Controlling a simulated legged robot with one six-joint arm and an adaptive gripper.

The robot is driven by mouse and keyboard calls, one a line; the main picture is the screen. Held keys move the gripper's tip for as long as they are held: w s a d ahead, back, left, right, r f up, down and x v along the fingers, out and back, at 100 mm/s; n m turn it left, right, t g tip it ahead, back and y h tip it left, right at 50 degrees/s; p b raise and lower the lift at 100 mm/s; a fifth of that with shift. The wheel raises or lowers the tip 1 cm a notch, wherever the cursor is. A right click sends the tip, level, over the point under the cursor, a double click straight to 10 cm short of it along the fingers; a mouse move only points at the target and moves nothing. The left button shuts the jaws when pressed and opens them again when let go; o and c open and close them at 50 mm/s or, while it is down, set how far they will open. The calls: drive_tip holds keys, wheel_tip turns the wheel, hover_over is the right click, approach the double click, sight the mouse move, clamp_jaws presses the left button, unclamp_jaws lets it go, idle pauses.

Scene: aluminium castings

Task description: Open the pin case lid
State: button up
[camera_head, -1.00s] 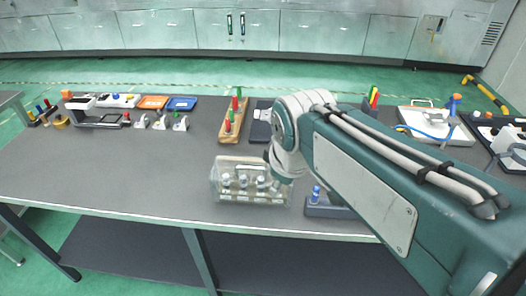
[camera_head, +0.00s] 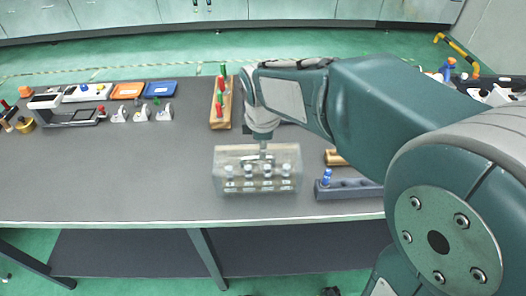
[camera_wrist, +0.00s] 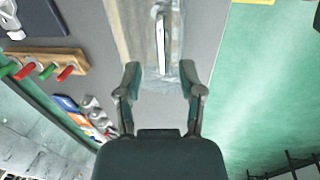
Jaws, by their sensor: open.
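The pin case (camera_head: 230,157) is a clear box with several silver-topped pins inside, standing near the front edge of the table. Its lid looks shut. In the wrist view, the clear case (camera_wrist: 133,30) has a pale bar handle (camera_wrist: 161,42) along its top. My gripper (camera_wrist: 161,88) is open and empty. Its two fingers stand on either side of the handle's line, close to the near end of the case. In the head view, my gripper (camera_head: 262,148) is at the case's top; its fingertips are small there, and I cannot tell whether they touch it.
A grey block (camera_head: 345,190) with a blue pin (camera_head: 326,177) stands just right of the case. A wooden rack (camera_head: 220,115) with red and green pegs is behind. Several tools and trays lie at the back left. The table left of the case is clear.

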sight(258, 158)
drive_tip(key=f, duration=0.1)
drive_tip(key=a+f, duration=0.1)
drive_tip(key=f, duration=0.1)
drive_tip(key=shift+w+a+f, duration=0.2)
drive_tip(key=shift+w+f, duration=0.15)
drive_tip(key=shift+f, duration=0.05)
drive_tip(key=shift+d+f, duration=0.1)
drive_tip(key=shift+f, duration=0.1)
drive_tip(key=shift+d, duration=0.55)
drive_tip(key=shift+a, duration=0.1)
clamp_jaws()
drive_tip(key=shift+a, duration=0.15)
drive_tip(key=shift+w+r, duration=0.1)
drive_tip(key=shift+w, duration=0.05)
